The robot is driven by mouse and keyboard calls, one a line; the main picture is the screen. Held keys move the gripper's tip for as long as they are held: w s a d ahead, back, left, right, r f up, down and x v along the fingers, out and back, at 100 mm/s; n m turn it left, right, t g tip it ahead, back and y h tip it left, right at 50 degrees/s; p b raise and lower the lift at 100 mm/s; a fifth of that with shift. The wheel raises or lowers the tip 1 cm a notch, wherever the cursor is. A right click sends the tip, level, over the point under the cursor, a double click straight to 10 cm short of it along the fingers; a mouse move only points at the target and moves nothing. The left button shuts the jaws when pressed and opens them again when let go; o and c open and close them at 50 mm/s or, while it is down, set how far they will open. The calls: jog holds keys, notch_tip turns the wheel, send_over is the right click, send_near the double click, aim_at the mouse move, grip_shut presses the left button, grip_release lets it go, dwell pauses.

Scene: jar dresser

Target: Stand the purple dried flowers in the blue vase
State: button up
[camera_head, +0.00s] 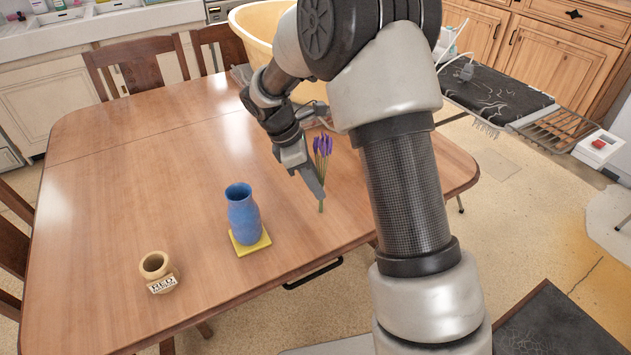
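The purple dried flowers (323,145) are upright, blooms on top and thin green stems pointing down. My gripper (316,187) is at the stems and appears shut on them; one finger hides part of the stems, and nothing else is seen holding them up. I cannot tell how far the stem ends are above the table. The blue vase (243,214) stands upright, to the left of and nearer than my gripper, apart from the flowers. It stands on a yellow square mat (256,245), and its mouth is open at the top.
A small tan jar (155,265) with a label reading "RED" stands on the wooden table (130,190) at the front left. A large cream basin (262,22) is behind my arm. Chairs stand around the table. The tabletop between vase and flowers is clear.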

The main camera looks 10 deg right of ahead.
jog(key=p+v, duration=0.2)
jog(key=v, duration=1)
jog(key=shift+r+p, duration=0.2)
jog(key=shift+p, duration=0.2)
